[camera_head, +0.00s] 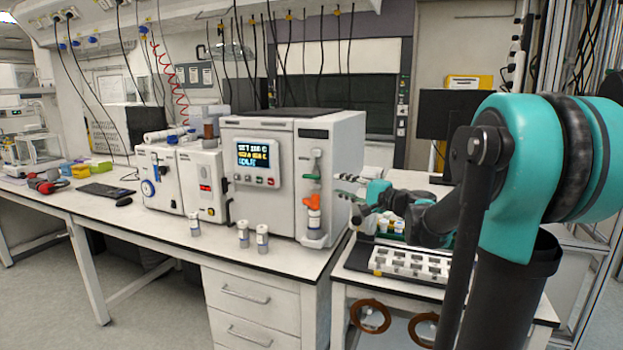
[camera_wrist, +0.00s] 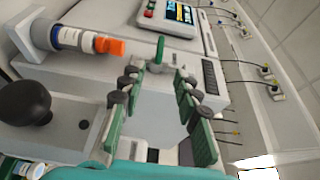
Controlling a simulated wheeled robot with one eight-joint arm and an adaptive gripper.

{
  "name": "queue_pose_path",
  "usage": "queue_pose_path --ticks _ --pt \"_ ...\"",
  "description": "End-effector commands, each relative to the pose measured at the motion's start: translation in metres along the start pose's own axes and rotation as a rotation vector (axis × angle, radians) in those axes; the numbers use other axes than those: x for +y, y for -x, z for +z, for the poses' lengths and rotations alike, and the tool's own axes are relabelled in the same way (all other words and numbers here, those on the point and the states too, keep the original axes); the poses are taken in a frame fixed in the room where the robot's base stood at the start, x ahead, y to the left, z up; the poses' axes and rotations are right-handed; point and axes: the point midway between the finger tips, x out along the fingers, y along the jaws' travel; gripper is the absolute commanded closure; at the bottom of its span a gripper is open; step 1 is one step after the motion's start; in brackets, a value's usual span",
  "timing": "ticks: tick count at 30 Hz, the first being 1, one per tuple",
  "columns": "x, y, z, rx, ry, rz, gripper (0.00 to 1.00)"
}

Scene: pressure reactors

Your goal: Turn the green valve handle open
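The green valve handle (camera_head: 315,162) is on the front right of the white reactor unit (camera_head: 290,140), above an orange part. In the wrist view the green handle (camera_wrist: 160,48) stands just beyond my fingertips, roughly centred between them. My gripper (camera_head: 348,187) is to the right of the unit's front in the head view. In the wrist view my gripper (camera_wrist: 158,78) is open, with its two green-padded fingers apart and nothing between them. I see no contact with the handle.
The orange part (camera_head: 312,202) sits above a capped vial below the handle; it shows left of my fingers in the wrist view (camera_wrist: 108,46). Several small vials (camera_head: 243,235) stand on the bench. A vial rack (camera_head: 410,262) is on the lower side table.

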Motion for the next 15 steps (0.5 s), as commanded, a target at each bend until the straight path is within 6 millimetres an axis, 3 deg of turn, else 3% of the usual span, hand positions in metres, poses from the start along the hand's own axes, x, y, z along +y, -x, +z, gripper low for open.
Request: queue_pose_path --ticks 15 --pt "0.001 -0.102 0.001 -0.004 0.001 0.001 0.68"
